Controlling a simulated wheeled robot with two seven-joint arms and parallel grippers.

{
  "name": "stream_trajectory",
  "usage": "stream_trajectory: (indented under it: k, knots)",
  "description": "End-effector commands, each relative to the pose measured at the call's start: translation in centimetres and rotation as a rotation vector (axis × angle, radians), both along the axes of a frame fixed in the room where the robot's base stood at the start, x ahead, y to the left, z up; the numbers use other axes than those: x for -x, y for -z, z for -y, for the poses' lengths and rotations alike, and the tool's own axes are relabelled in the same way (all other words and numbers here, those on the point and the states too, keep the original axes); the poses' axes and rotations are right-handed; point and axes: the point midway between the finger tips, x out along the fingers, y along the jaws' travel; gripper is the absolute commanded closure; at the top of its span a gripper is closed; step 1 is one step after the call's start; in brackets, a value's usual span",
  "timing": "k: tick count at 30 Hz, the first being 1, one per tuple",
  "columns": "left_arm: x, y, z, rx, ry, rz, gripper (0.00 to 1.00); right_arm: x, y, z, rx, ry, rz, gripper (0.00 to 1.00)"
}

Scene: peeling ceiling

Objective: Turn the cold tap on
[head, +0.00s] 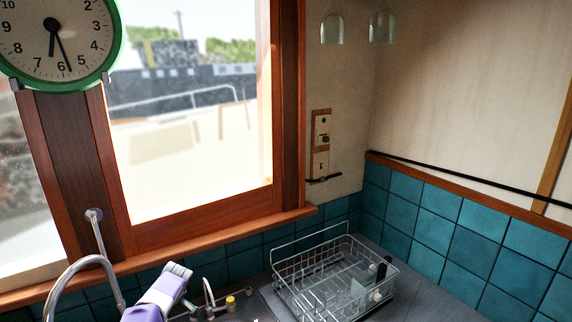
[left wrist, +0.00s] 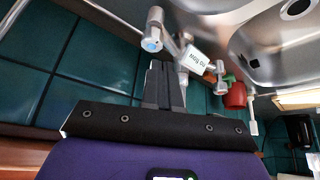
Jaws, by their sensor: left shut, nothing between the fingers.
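My left gripper (head: 180,270) is at the bottom of the head view, beside the sink fittings. In the left wrist view its two dark fingers (left wrist: 165,68) are shut together with nothing between them. A metal tap handle with a blue-marked end (left wrist: 152,36), the cold one, lies just beyond the fingertips. I cannot tell whether they touch. A small white label (left wrist: 197,60) with dark lettering sits on the tap body to its right. In the head view a slim metal tap part (head: 208,293) rises right of the gripper. My right gripper is not in view.
A curved metal spout (head: 75,265) stands left of the gripper. A wire dish rack (head: 330,280) is to the right. A red object (left wrist: 235,94) and the steel sink basin (left wrist: 270,40) show in the wrist view. The tiled wall and window sill (head: 200,248) are close behind.

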Motion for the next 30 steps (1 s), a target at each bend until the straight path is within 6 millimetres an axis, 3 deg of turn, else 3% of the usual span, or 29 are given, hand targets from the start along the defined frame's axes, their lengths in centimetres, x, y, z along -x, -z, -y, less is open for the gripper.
stream_trajectory:
  k: [15, 30]
  knots:
    - [0.0, 6.1, 0.0, 0.0, 0.002, -0.001, 1.0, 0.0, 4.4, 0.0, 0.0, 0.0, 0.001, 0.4]
    - [0.0, 6.2, 0.0, 0.001, 0.001, 0.0, 1.0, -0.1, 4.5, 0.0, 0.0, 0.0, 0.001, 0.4]
